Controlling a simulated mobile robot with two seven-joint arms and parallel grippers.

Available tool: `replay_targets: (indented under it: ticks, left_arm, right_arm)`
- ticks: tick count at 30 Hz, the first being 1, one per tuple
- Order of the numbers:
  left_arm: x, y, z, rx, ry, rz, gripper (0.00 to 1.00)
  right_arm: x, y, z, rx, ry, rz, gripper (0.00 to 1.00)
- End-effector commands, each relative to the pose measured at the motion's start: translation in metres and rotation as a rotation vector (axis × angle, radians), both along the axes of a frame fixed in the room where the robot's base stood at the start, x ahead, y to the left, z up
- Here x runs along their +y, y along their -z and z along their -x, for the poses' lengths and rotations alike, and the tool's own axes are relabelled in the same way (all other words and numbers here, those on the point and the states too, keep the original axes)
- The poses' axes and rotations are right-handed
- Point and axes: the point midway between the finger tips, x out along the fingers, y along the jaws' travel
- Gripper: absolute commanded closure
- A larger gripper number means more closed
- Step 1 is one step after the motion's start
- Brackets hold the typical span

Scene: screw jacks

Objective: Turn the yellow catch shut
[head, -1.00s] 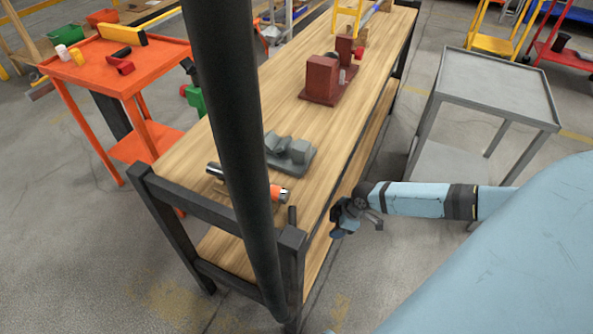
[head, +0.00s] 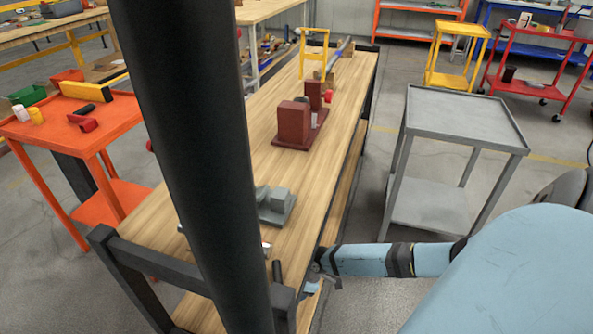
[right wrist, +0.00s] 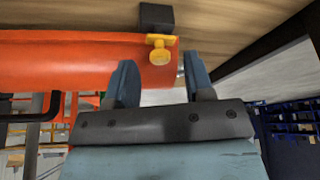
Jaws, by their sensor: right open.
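The yellow catch (right wrist: 159,51) is a small knob with a stem, set near the end of a long orange body (right wrist: 70,62) in the right wrist view. A dark block (right wrist: 156,17) sits behind that end, against wood. My right gripper (right wrist: 161,78) is open. Its two dark fingers stand apart, with the catch just past them and between them in the picture; I cannot see contact. In the head view my right gripper (head: 318,284) is small, by the near right edge of the workbench. The catch is not discernible there. My left gripper is not in view.
The wooden workbench (head: 262,167) carries a grey block fixture (head: 274,205) and a dark red fixture (head: 293,125). A dark column hides part of its left side. A grey cart (head: 465,118) stands at right, with open floor between. An orange cart (head: 70,140) stands at left.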

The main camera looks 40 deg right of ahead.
Motion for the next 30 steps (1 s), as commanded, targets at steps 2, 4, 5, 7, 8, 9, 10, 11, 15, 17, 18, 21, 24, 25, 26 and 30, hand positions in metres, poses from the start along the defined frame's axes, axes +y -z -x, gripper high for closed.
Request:
replay_targets:
  ticks: [2,4,5,7,8,9,10,11,15,17,18,21,24,25,26,30]
  left_arm:
    - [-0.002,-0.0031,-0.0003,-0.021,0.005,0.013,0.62]
    - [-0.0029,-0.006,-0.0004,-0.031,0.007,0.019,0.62]
    - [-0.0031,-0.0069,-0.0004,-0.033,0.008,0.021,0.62]
    - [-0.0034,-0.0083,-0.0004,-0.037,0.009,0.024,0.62]
    - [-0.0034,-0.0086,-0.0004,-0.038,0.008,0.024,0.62]
    - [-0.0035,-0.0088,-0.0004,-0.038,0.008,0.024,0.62]
    - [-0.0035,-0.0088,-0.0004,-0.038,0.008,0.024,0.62]
    - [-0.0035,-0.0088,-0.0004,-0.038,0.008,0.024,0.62]
    - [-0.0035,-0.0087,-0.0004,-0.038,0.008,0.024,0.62]
    - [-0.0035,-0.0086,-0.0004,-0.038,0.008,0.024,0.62]
    - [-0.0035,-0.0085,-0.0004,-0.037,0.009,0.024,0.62]
    - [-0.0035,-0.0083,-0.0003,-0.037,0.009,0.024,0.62]
    - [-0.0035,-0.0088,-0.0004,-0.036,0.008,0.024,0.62]
    - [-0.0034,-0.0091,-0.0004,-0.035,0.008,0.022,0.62]
    - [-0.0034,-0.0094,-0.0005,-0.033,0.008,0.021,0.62]
    - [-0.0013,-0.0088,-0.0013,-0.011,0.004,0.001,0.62]
  right_arm:
    - [0.0025,0.0074,-0.0024,-0.001,0.0,-0.001,0.52]
    - [0.0032,0.01,-0.0032,0.0,-0.001,0.0,0.52]
    - [0.0035,0.0107,-0.0033,0.0,-0.001,0.0,0.52]
    - [0.0038,0.0114,-0.0034,-0.001,-0.002,0.001,0.52]
    - [0.0039,0.0114,-0.0035,-0.001,-0.002,0.001,0.52]
    - [0.004,0.0114,-0.0034,-0.001,-0.002,0.001,0.52]
    - [0.0039,0.0113,-0.0034,-0.001,-0.002,0.001,0.52]
    - [0.0039,0.0112,-0.0034,-0.001,-0.002,0.001,0.52]
    - [0.0039,0.0112,-0.0032,0.0,-0.001,0.0,0.66]
    - [0.0039,0.0111,-0.0032,0.0,-0.001,0.0,0.8]
    - [0.0038,0.0112,-0.0032,0.0,-0.001,0.0,0.89]
    - [0.0038,0.0112,-0.0032,0.0,-0.001,0.0,1.0]
    - [0.0038,0.0108,-0.0031,0.0,0.001,0.0,1.0]
    - [0.0039,0.0106,-0.0031,0.0,0.003,0.0,1.0]
    - [0.0039,0.0104,-0.003,0.0,0.007,0.0,1.0]
    - [0.0046,0.0089,-0.0024,0.002,0.038,0.0,1.0]
